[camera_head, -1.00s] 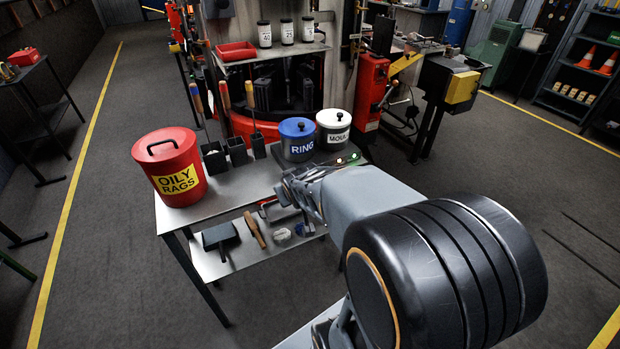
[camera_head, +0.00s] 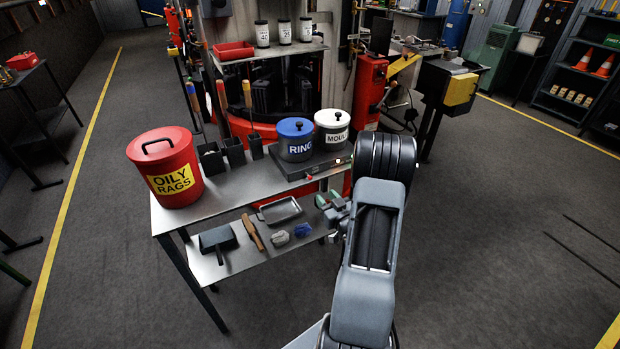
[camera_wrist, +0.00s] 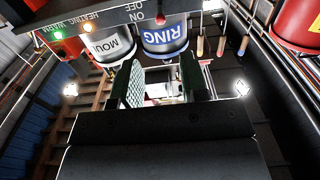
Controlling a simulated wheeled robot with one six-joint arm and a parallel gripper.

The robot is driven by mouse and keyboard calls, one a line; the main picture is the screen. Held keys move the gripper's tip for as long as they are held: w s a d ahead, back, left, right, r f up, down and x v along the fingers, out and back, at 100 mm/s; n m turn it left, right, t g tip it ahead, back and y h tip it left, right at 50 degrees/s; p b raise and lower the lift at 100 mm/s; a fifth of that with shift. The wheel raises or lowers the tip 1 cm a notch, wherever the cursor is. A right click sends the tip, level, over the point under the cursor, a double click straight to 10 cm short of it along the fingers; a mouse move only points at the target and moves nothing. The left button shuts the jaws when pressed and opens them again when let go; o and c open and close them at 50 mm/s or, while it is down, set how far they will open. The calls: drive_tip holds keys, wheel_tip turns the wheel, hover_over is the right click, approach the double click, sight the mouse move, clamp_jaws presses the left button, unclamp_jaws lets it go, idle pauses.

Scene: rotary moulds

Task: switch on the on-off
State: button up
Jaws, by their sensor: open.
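The on-off is a small red-tipped switch (camera_wrist: 161,21) on the dark front panel (camera_wrist: 110,20) of the heater, by the ON and OFF lettering in the wrist view. I cannot tell which way it is set. In the head view the heater (camera_head: 290,184) is a flat dark box on the bench, with a red spot on its front edge. My gripper (camera_head: 328,206) is open and empty, just off the bench's front right side and below its top. In the wrist view its green-padded fingers (camera_wrist: 162,78) stand apart, with the switch beyond them near the picture's top.
A blue RING pot (camera_head: 296,142) and a white MOULD pot (camera_head: 333,132) stand on the heater. A red OILY RAGS bin (camera_head: 165,160) is at the bench's left. A brush and a tray (camera_head: 281,210) lie on the lower shelf.

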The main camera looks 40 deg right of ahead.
sight(311, 178)
drive_tip(key=w, duration=0.4)
drive_tip(key=w+d+p, duration=0.1)
drive_tip(key=w, duration=0.2)
drive_tip(key=w+p, duration=0.1)
drive_tip(key=w, duration=0.3)
drive_tip(key=shift+w+d, duration=0.25)
drive_tip(key=shift+w, duration=0.05)
drive_tip(key=shift+c, duration=0.3)
clamp_jaws()
